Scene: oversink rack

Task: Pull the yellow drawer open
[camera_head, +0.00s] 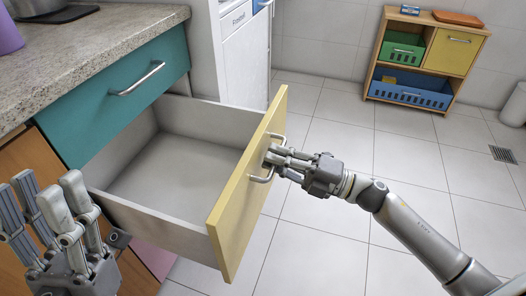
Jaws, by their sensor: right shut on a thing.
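The yellow drawer (249,190) is pulled well out from the counter, below a teal drawer (113,98). Its grey box (165,170) looks empty inside. A silver bar handle (258,179) is on its yellow front. My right gripper (275,161) is at that handle, shut on it, with its fingers covering the handle's middle. My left gripper (48,212) is at the lower left, in front of the cabinet. Its fingers point up and stand apart, and it holds nothing.
The grey stone countertop (90,40) is at upper left, with part of a purple container (8,32) on it. A wooden shelf unit (467,86) with a green bin (402,48) and a blue basket (410,91) stands at the back. The tiled floor (345,235) right of the drawer is clear.

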